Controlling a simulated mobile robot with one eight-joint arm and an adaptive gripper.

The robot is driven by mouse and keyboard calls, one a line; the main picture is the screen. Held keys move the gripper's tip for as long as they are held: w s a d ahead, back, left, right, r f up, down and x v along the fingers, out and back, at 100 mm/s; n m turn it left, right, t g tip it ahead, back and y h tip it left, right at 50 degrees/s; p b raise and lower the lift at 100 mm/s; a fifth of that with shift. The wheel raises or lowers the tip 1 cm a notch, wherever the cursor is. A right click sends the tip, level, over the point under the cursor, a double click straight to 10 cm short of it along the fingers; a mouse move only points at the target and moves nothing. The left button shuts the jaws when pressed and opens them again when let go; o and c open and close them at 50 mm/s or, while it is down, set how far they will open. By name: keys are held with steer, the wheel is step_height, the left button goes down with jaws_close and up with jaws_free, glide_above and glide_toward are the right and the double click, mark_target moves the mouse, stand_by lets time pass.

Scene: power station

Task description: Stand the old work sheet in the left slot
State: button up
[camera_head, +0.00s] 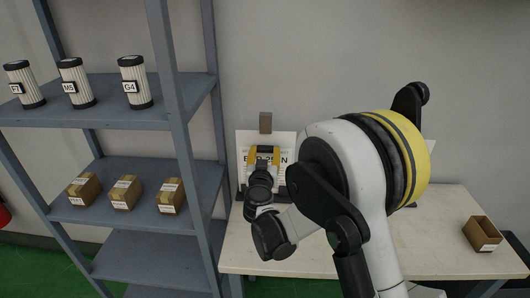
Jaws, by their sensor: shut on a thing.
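A white sheet (244,143) with large dark print stands upright against the wall at the back left of the table. My gripper (263,152), with yellow finger parts, is in front of it and shut on it; the fingers cover much of the print. A brown block or clip (265,122) shows at the sheet's top edge. A dark holder part (240,194) shows at the sheet's foot; its slots cannot be made out. The edge of another white sheet or panel (431,146) shows right of my arm, which hides most of it.
The pale table (450,221) bears an open brown box (482,234) at the right. A grey shelf (115,113) stands close on the left with labelled filters (75,83) and small cartons (123,193). The table's right front is mostly clear.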

steer(key=o, duration=1.4)
steer(key=shift+o, duration=0.2)
steer(key=s, duration=1.2)
steer(key=s+d+r+m+g+h, duration=0.1)
steer(key=s+d+r+g+h, duration=0.2)
steer(key=d, duration=0.6)
steer(key=s+d+r+g, duration=0.25)
steer(key=s+d, duration=0.25)
steer(key=d, duration=0.5)
steer(key=s+d+f+g+y, duration=0.1)
steer(key=s+g, duration=0.1)
steer(key=s, duration=0.7)
steer(key=s+d+f+n+g+y, duration=0.1)
steer(key=s+g+y, duration=0.1)
steer(key=s, duration=0.8)
steer(key=shift+d+f+g+y, duration=0.3)
steer(key=shift+f+g, duration=0.05)
steer(key=shift+g, duration=0.1)
